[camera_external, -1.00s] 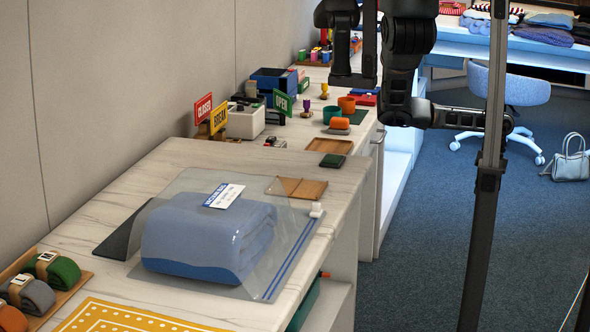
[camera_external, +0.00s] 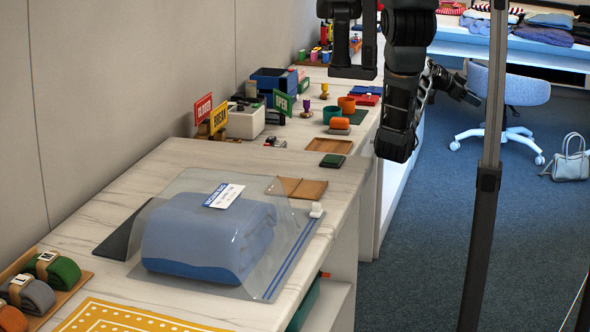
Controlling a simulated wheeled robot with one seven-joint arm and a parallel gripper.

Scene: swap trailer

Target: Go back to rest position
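My black arm hangs in the upper middle of the external view, over the aisle side of the counter. Its far end, which looks like my gripper (camera_external: 468,92), points to the right in front of the blue chair, partly behind my arm link. It is small and dark, so its fingers cannot be told open or shut. I see nothing held in it. A folded blue garment (camera_external: 205,240) in a clear bag with a white label (camera_external: 224,196) lies on the near counter (camera_external: 165,170), well apart from my arm.
The far counter holds open and closed signs, a blue box (camera_external: 273,79), cups and a wooden tray (camera_external: 328,146). A blue chair (camera_external: 513,88) and a handbag (camera_external: 567,158) stand on the right. Rolled socks (camera_external: 60,269) lie near left.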

